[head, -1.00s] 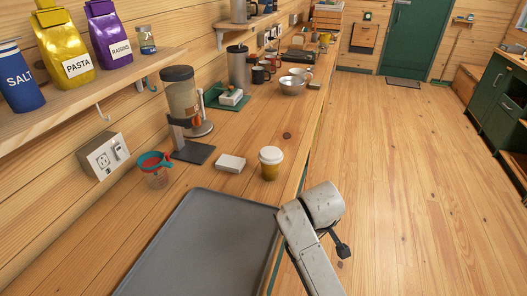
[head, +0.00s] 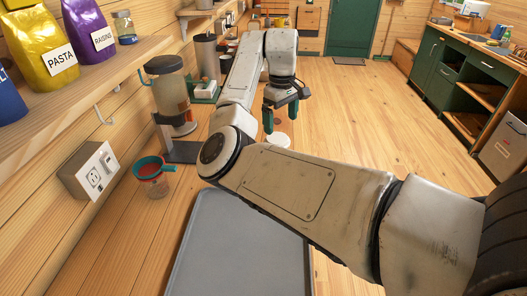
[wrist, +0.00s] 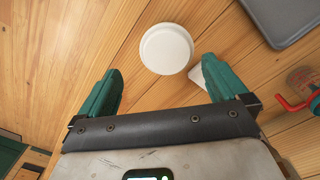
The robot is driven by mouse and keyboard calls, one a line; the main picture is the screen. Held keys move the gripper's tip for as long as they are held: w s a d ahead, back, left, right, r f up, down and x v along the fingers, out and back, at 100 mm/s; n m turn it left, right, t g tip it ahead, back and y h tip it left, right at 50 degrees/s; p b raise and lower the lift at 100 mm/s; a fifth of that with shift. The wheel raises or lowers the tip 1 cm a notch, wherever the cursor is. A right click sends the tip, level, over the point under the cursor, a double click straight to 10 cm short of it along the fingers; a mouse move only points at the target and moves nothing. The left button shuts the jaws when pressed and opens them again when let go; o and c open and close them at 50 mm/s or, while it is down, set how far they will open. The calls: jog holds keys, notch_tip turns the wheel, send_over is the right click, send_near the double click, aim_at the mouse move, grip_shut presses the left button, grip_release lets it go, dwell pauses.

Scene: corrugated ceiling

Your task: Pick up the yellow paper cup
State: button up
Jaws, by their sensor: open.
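The yellow paper cup shows only its white lid (head: 278,141) in the head view, just below my gripper; my arm hides most of the rest. In the wrist view, the round white lid (wrist: 166,48) is seen from above, just beyond and between the two green fingertips. My gripper (head: 281,122) is open and empty, pointing down above the cup. It also shows in the wrist view (wrist: 162,70), with the fingers wide apart and the lid not between the pads.
A grey tray (head: 240,245) lies on the wooden counter in front. A small white block (wrist: 197,75) sits partly behind the right finger.

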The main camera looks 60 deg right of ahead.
aim_at(276, 137)
jog(key=shift+w+r, duration=0.3)
jog(key=shift+w, duration=0.15)
jog(key=shift+w+f, duration=0.15)
notch_tip(276, 137, down, 5)
jog(key=shift+r+p, duration=0.1)
jog(key=shift+p, duration=0.25)
jog(key=shift+a+f+p, duration=0.15)
jog(key=shift+f+p, duration=0.5)
jog(key=shift+f, duration=2.05)
jog(key=shift+c, duration=0.4)
jog(key=c, duration=0.7)
